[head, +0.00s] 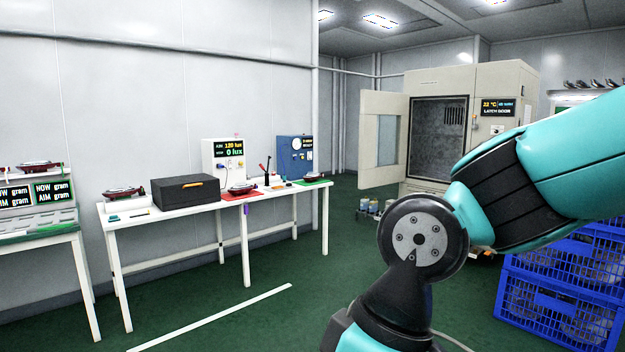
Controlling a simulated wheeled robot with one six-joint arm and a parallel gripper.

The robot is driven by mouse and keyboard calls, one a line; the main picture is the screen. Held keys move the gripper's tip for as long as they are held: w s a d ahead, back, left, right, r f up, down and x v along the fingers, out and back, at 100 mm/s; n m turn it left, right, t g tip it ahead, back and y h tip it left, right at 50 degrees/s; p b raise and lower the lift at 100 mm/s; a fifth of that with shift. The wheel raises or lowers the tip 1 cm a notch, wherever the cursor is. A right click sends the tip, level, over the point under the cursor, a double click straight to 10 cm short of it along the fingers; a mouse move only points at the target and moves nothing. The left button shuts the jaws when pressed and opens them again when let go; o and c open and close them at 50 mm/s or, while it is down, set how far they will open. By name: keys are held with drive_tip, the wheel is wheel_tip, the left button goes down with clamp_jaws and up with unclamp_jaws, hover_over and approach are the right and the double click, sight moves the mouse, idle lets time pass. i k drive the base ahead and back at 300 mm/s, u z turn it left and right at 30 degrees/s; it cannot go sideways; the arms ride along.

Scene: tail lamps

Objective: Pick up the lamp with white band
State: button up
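Several dark red tail lamps show in the head view. One lamp (40,165) lies on top of the scale unit at the far left. Another lamp (124,192) lies at the left end of the long white table. A third lamp (242,189) lies on a red mat, and another lamp (313,176) lies on a green mat near the table's right end. All are small here, and I cannot tell which one has a white band. My teal and black arm fills the right foreground, well apart from the lamps. My gripper is out of view.
The long white table (170,215) also holds a black case (186,191), a white lux tester (222,158) and a blue device (294,154). A beige chamber (500,90) stands open behind. Blue crates (560,290) are at right.

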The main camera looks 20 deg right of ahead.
sight(312, 174)
drive_tip(key=z, duration=0.1)
drive_tip(key=i, duration=0.5)
drive_tip(key=z, duration=0.65)
drive_tip(key=i, duration=2.55)
drive_tip(key=z, duration=0.45)
drive_tip(key=i, duration=2.55)
drive_tip(key=u, duration=0.65)
drive_tip(key=i, duration=2.3)
drive_tip(key=u, duration=0.5)
